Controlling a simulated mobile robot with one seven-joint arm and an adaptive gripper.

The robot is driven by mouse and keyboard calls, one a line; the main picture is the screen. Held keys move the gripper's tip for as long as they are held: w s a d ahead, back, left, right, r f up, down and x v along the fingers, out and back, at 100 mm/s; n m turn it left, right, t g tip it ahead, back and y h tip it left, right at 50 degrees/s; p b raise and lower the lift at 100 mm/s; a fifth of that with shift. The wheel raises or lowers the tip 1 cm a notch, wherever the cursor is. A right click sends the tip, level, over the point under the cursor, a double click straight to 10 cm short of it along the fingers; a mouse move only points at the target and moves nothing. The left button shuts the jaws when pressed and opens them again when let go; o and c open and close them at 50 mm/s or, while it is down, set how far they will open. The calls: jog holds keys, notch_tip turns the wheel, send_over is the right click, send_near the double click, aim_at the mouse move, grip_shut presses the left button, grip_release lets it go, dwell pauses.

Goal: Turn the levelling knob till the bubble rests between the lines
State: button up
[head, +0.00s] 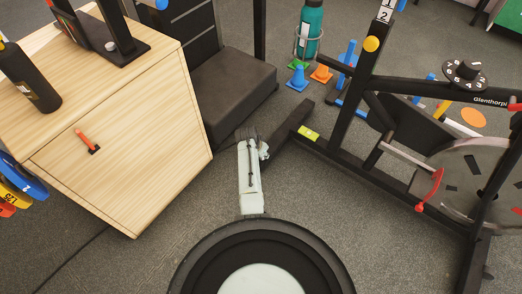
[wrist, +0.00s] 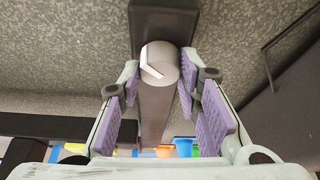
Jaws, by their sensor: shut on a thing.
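The levelling knob (wrist: 160,60) is a grey round knob with a white line on its face, at the end of a dark foot bar in the wrist view. My gripper (wrist: 160,75), with purple finger pads, is shut on the knob from both sides. In the head view my gripper (head: 249,133) is at the left end of the bike's black foot bar, and the knob is hidden there. A small yellow-green bubble level (head: 308,132) sits on the bike's black frame, right of my gripper. Its bubble and lines are too small to read.
A wooden cabinet (head: 120,150) with a dark bottle (head: 28,80) on top stands left. The exercise bike's flywheel (head: 460,175) and red lever (head: 430,190) are right. Small cones (head: 299,78) stand behind. Grey floor is open in front.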

jog(key=n+p, duration=0.1)
jog(key=n, duration=0.1)
jog(key=n+y, duration=0.1)
jog(key=n, duration=0.1)
jog(key=shift+d+n+t+y+p, duration=0.1)
jog(key=shift+n+t+y+p, duration=0.2)
jog(key=shift+p, duration=0.1)
dwell(0.4)
jog(key=o, duration=1.1)
jog(key=shift+o, duration=0.2)
